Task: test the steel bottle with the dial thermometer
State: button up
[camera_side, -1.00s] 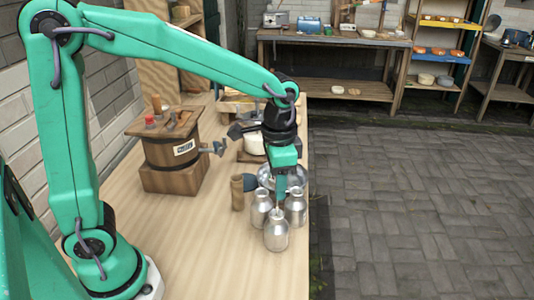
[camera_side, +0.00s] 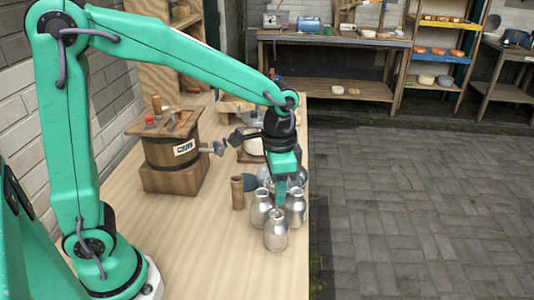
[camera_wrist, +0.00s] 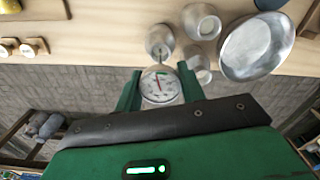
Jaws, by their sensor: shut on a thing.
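My gripper (camera_side: 280,196) is shut on the dial thermometer (camera_wrist: 158,86), whose round white face shows between the green fingers in the wrist view. Three steel bottles stand close together below the gripper in the side view: a front one (camera_side: 276,237), a left one (camera_side: 260,208) and a right one (camera_side: 295,206). In the wrist view one bottle (camera_wrist: 160,38) is just beyond the dial, with the thin stem pointing toward its mouth. I cannot tell whether the stem tip is inside a bottle. The thermometer is mostly hidden in the side view.
A steel bowl (camera_wrist: 257,46) is close beside the bottles. A wooden churn (camera_side: 172,160) with a crank stands to the left, and a small wooden cup (camera_side: 238,192) is between. The table's right edge is near the bottles. The front left tabletop (camera_side: 205,255) is clear.

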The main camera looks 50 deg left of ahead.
aim_at(277, 210)
jog(key=shift+f, duration=3.95)
dwell(1.2)
dwell(0.5)
jog(key=o, duration=0.9)
jog(key=c, duration=0.4)
jog(key=shift+r, duration=0.2)
jog(key=shift+r, duration=2.35)
